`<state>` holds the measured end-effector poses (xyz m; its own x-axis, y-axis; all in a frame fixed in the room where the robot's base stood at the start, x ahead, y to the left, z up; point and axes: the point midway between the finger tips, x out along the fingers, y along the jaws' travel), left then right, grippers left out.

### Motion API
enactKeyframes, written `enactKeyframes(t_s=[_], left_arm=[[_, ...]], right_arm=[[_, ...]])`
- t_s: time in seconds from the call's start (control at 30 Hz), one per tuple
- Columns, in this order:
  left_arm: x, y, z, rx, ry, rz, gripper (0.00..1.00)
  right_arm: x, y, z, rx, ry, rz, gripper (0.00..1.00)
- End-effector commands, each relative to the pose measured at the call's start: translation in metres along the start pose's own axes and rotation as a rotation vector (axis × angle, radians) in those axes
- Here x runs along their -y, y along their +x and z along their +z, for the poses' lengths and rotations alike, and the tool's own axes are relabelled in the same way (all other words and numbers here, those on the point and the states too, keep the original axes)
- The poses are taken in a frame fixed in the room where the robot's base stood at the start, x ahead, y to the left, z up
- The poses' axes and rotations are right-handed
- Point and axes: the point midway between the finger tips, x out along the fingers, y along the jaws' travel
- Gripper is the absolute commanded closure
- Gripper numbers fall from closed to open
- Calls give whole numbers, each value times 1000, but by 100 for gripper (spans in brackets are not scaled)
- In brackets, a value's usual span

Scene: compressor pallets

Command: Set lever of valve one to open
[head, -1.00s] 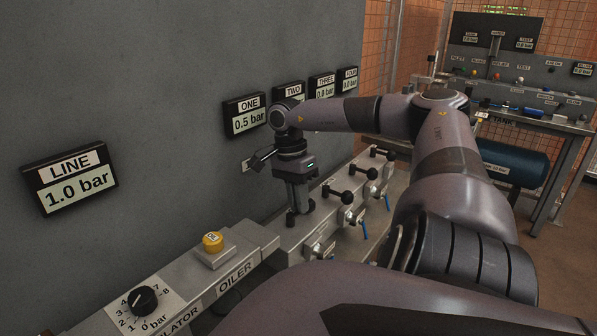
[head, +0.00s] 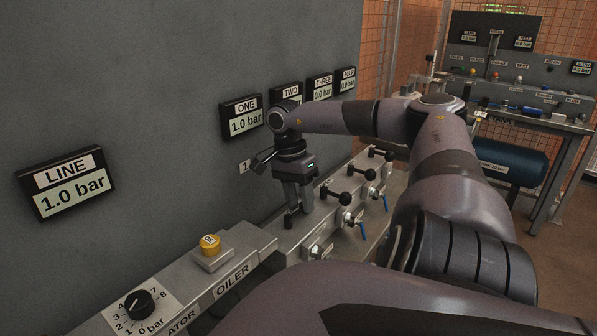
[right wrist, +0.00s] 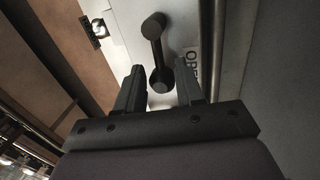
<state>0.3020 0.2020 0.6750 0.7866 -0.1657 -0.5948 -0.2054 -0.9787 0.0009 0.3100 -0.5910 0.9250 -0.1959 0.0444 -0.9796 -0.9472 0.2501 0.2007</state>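The valve one lever is mostly hidden under my right gripper (head: 297,218) in the head view. In the right wrist view a dark lever (right wrist: 157,50) with a round end at each side shows in front of the gripper. Its nearer end lies between the fingertips of my right gripper (right wrist: 160,88), which stand apart with a small gap around it. The display of valve one (head: 243,119) reads 1.0 bar. My left gripper is not in view.
The levers of the other valves (head: 345,198) stand further along the metal rail. The LINE display (head: 66,182) reads 1.0 bar. The grey wall is close on the left.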

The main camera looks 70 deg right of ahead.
Motion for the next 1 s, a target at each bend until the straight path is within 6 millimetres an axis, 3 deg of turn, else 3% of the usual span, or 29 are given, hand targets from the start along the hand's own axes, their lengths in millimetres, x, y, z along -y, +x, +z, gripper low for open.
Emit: enactKeyframes(t_s=[0.23,0.6,1.0], left_arm=[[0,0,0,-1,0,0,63],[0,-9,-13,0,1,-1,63],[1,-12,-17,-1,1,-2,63]], right_arm=[[2,-10,1,5,-2,-7,63],[0,-59,-1,7,0,-5,63],[-1,-71,-3,2,2,1,63]])
